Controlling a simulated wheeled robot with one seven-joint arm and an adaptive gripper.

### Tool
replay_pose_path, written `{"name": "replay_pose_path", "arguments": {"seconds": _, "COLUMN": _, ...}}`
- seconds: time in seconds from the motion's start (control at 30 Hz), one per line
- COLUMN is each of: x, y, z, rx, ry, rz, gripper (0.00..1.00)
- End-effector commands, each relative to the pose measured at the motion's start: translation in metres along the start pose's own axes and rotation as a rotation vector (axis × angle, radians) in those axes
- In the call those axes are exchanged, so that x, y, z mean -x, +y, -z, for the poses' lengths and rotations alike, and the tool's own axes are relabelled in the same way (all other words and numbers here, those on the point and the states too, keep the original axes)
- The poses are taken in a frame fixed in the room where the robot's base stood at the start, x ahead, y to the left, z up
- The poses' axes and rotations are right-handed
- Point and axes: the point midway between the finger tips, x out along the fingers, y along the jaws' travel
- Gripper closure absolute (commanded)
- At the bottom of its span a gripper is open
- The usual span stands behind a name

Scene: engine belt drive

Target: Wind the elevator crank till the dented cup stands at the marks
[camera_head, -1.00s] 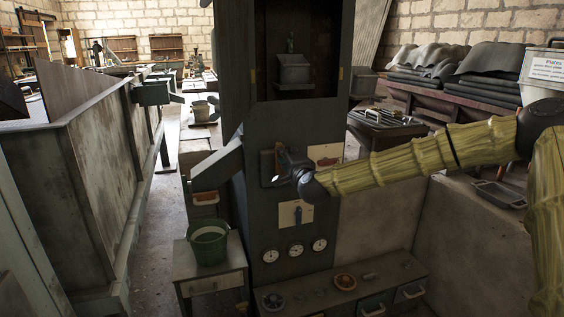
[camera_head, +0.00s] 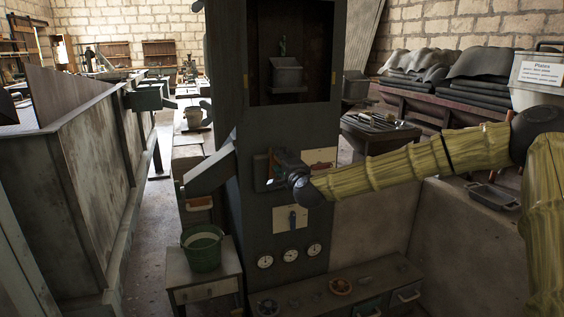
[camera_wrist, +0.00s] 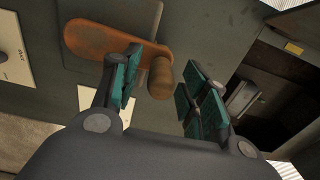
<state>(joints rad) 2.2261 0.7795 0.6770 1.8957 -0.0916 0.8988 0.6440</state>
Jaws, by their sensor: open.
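The elevator column (camera_head: 290,130) is dark, with an open window in its upper part. A grey cup (camera_head: 287,75) hangs in that window, near the height of the yellow marks (camera_head: 333,78) at its sides; I cannot tell whether it is dented. In the wrist view the cup (camera_wrist: 242,100) is at the right, near one yellow mark (camera_wrist: 293,48). The crank (camera_wrist: 115,40) is an orange arm on a plate, with a brown wooden handle (camera_wrist: 161,78). My gripper (camera_wrist: 161,92) is open, with the handle between its spread teal fingers. Contact is not clear. In the head view my gripper largely hides the crank.
A chute (camera_head: 210,172) slopes from the column's left side above a green bucket (camera_head: 203,247) on a small table. A lever plate (camera_head: 291,220) and several dials are below the crank. A bench (camera_head: 340,288) with drawers runs along the front. A long bin stands left.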

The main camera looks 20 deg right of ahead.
Motion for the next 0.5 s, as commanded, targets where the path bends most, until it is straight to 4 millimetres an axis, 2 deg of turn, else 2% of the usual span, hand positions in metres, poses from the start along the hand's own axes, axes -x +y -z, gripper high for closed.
{"name": "replay_pose_path", "arguments": {"seconds": 0.27, "x": 0.012, "y": 0.000, "z": 0.001, "rx": -0.001, "ry": 0.000, "rz": 0.000, "gripper": 0.56}}
{"name": "replay_pose_path", "arguments": {"seconds": 0.5, "x": 0.052, "y": -0.001, "z": 0.001, "rx": -0.001, "ry": 0.000, "rz": 0.000, "gripper": 0.56}}
